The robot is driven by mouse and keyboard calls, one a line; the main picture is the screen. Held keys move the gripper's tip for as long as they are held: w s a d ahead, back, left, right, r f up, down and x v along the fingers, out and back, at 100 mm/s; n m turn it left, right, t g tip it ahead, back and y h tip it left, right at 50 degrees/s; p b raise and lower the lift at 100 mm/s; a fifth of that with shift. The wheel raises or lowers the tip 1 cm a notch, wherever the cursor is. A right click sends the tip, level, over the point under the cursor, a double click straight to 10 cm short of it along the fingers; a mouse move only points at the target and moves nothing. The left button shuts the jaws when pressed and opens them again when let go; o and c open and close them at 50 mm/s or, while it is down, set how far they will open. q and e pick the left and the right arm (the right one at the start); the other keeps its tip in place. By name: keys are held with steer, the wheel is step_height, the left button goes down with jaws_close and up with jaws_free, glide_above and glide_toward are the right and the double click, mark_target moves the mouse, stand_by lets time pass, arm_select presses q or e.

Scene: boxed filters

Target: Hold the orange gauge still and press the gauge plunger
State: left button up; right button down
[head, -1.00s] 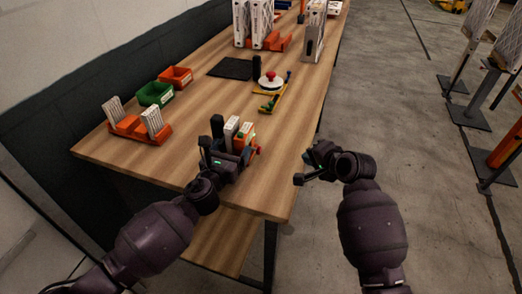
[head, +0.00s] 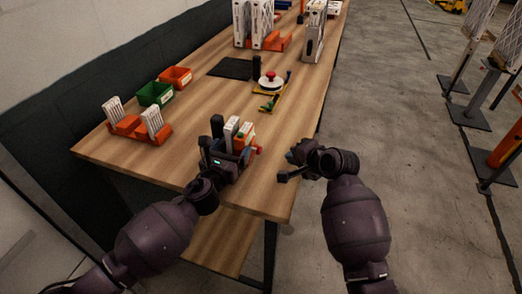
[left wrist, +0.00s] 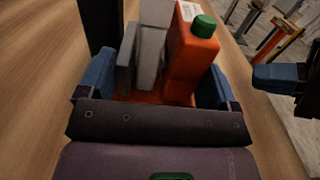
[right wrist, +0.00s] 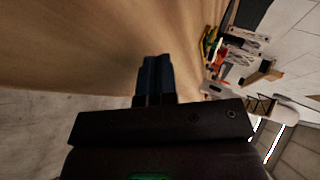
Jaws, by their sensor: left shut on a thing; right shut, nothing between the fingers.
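The orange gauge (head: 246,141) stands upright near the table's front edge. In the left wrist view the orange gauge (left wrist: 192,58) shows a tall orange block with a green cap (left wrist: 204,26), which looks like the plunger, and grey upright plates beside it. My left gripper (head: 229,160) is shut around its base, with blue fingertips (left wrist: 154,90) on both sides. My right gripper (head: 287,175) is shut and empty, right of the gauge and apart from it, near the table's right edge. Its closed fingers also show in the right wrist view (right wrist: 155,80).
Behind the gauge are a yellow fixture with a red-topped white disc (head: 271,82) and a dark mat (head: 231,67). A green bin (head: 155,94), an orange bin (head: 176,76) and an orange rack (head: 128,126) stand left. The middle of the wooden table (head: 205,105) is clear.

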mark_target(261, 149)
steer(key=shift+w+a, duration=0.25)
steer(key=shift+a, duration=0.6)
steer(key=shift+w+a, duration=0.2)
steer(key=shift+a, duration=0.6)
steer(key=shift+w+a, duration=0.25)
steer(key=shift+a, duration=0.6)
steer(key=shift+a, duration=0.15)
steer(key=shift+w+a, duration=0.1)
steer(key=shift+a, duration=0.15)
steer(key=shift+w+a, duration=0.15)
steer(key=shift+a, duration=0.5)
stand_by(1.1)
steer(key=shift+w+a+r, duration=0.1)
steer(key=shift+a, duration=0.8)
stand_by(0.9)
steer(key=shift+d, duration=0.1)
steer(key=shift+s+d+r, duration=0.1)
steer(key=shift+s+d, duration=0.1)
steer(key=shift+d, duration=0.5)
steer(key=shift+s+d, duration=0.2)
steer(key=shift+d, duration=0.8)
